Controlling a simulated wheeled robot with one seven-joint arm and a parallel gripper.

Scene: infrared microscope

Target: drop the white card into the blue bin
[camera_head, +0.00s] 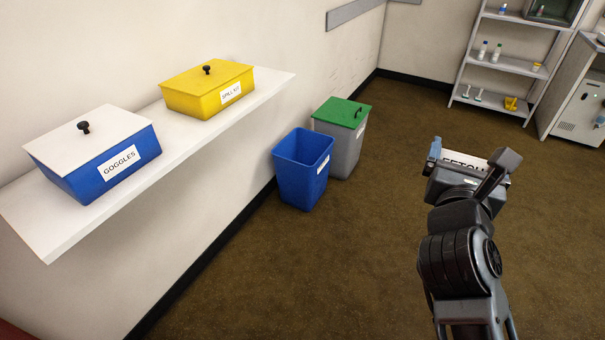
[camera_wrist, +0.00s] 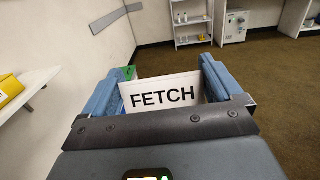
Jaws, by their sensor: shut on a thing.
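The white card (camera_wrist: 165,93) reads "FETCH" and stands between the two blue fingers of my gripper (camera_wrist: 165,88) in the wrist view. My gripper is shut on it. In the head view the card (camera_head: 462,163) shows partly behind my gripper (camera_head: 468,168), which is held up over the floor at the right. The blue bin (camera_head: 301,169) stands on the floor against the wall, open at the top, left of my gripper and apart from it. Its bottom inside is hidden.
A grey bin with a green lid (camera_head: 342,112) stands right behind the blue bin. A white wall shelf (camera_head: 200,137) holds a blue goggles box (camera_head: 95,160) and a yellow spill kit box (camera_head: 207,92). A shelving rack (camera_head: 505,62) stands at the back. The brown floor between is clear.

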